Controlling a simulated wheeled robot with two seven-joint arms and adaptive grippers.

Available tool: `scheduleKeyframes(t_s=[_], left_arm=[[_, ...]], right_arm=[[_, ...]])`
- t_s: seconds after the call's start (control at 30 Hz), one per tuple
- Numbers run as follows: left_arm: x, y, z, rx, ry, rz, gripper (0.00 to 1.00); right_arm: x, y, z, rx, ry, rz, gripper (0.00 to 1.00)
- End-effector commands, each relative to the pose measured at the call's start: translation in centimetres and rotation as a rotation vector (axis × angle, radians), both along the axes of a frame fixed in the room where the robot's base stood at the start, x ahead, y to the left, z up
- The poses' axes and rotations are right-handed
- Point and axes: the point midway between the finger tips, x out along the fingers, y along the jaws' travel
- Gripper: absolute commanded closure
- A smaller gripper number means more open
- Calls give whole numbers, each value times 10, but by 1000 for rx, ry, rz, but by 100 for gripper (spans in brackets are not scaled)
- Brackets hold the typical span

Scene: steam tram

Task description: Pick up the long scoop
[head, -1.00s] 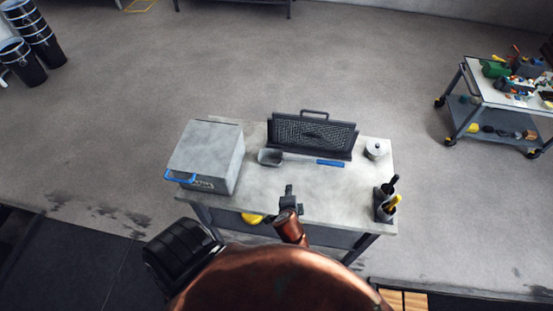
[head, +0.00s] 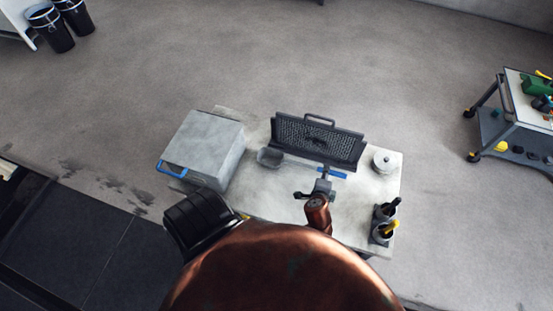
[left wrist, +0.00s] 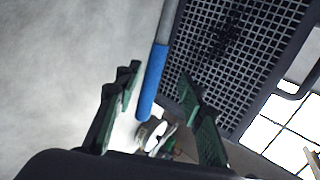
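The long scoop lies on the grey worktable (head: 262,195), in front of a dark perforated screen (head: 318,140). Its grey bowl (head: 270,158) is at the left and its blue handle (head: 336,174) at the right. My left gripper (head: 324,178) is over the table at the handle, hiding part of the scoop in the head view. In the left wrist view, the blue handle (left wrist: 153,80) shows between the two spread fingers of the gripper (left wrist: 160,78). A gap shows on the handle's sides, so I see no grip on it. My right gripper is not in view.
A grey box (head: 205,150) with a blue handle stands at the table's left. A lidded pot (head: 384,162) and holders with black and yellow handled tools (head: 382,232) stand at the right. A trolley (head: 515,135) stands farther right. The floor behind the table is clear.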

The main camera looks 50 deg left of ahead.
Motion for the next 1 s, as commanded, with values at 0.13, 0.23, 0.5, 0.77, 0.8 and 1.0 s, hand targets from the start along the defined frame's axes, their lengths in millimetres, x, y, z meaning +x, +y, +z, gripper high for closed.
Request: scheduleKeyframes(t_s=[0.13, 0.23, 0.5, 0.77, 0.8, 1.0], left_arm=[[11, 7, -11, 1, -1, -3, 64], [19, 15, -23, 2, 1, -2, 64], [34, 25, -35, -2, 0, 0, 64], [33, 25, -35, -2, 0, 2, 70], [33, 25, -35, -1, 0, 2, 73], [33, 25, -35, -1, 0, 2, 86]], right_arm=[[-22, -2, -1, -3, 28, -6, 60], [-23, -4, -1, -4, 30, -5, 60], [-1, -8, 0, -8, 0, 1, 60], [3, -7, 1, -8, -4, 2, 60], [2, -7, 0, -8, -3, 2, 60], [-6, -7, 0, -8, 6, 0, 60]])
